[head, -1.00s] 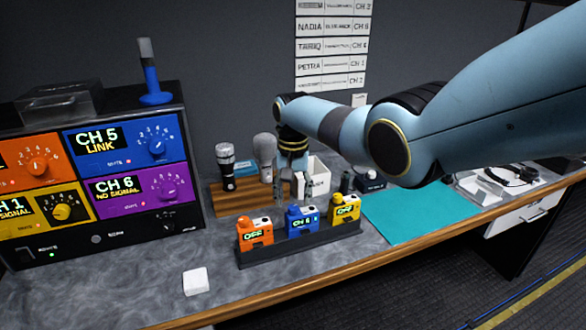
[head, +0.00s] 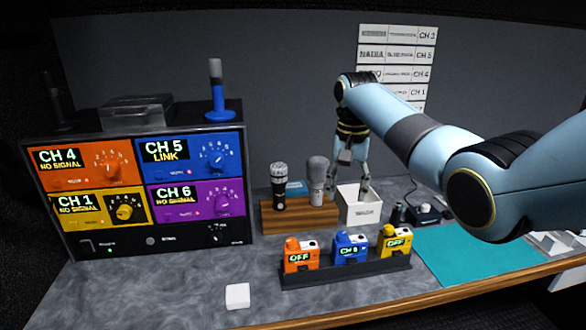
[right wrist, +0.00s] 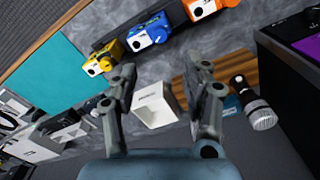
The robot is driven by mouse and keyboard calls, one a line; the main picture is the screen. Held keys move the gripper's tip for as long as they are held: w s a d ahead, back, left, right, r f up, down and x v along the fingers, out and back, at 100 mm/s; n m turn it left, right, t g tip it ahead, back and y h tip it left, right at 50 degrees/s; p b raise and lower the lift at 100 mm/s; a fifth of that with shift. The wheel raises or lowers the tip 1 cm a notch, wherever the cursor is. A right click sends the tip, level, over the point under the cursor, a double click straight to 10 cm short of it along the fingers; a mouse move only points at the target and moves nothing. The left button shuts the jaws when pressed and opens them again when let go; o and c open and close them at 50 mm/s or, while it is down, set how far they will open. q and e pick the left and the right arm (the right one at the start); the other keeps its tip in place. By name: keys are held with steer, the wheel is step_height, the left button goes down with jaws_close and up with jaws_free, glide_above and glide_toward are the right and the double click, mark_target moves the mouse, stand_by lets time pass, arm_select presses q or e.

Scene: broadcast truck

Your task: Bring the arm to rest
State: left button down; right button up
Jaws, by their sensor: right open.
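My right gripper (head: 350,170) hangs from my raised right arm, fingers pointing down, above and behind the row of bodypacks. In the right wrist view the right gripper (right wrist: 165,85) is open with nothing between its fingers. A white box (head: 358,206) stands below it in the head view. It also shows beyond the fingers in the right wrist view (right wrist: 154,106). I cannot tell the exact height of the fingertips over the box. My left gripper is not in view.
An orange bodypack (head: 300,257), a blue bodypack (head: 350,249) and a yellow bodypack (head: 395,242) stand in a dark rack (head: 345,274). Two microphones stand on a wooden block (head: 298,216). A receiver stack (head: 140,190) is at left, a teal mat (head: 470,262) at right, a white block (head: 237,296) in front.

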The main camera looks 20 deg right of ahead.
steer(key=s+a+f+n+t+h, duration=0.1)
steer(key=s+a+f+n, duration=0.2)
steer(key=s, duration=0.5)
steer(key=s+a+f+n+t, duration=0.1)
steer(key=s+a+f+n, duration=0.1)
steer(key=s+f, duration=0.55)
steer(key=s+a+r+n+t, duration=0.15)
steer(key=s+r, duration=0.25)
steer(key=s, duration=0.6)
steer(key=s+a+r+n, duration=0.2)
steer(key=s+r, duration=0.2)
steer(key=s, duration=0.5)
steer(key=s+d+f+g+b, duration=0.15)
steer(key=f+b, duration=0.55)
steer(key=f, duration=1.4)
steer(key=s+d+f+b, duration=0.15)
steer(key=f+b, duration=0.55)
steer(key=f, duration=1.4)
steer(key=s+f+b, duration=0.4)
steer(key=s+f, duration=0.5)
steer(key=f, duration=0.2)
steer(key=s+f+g+b, duration=0.1)
steer(key=s+f+b, duration=0.4)
steer(key=s+f, duration=0.4)
step_height(320, 180, down, 3)
steer(key=shift+r, duration=0.1)
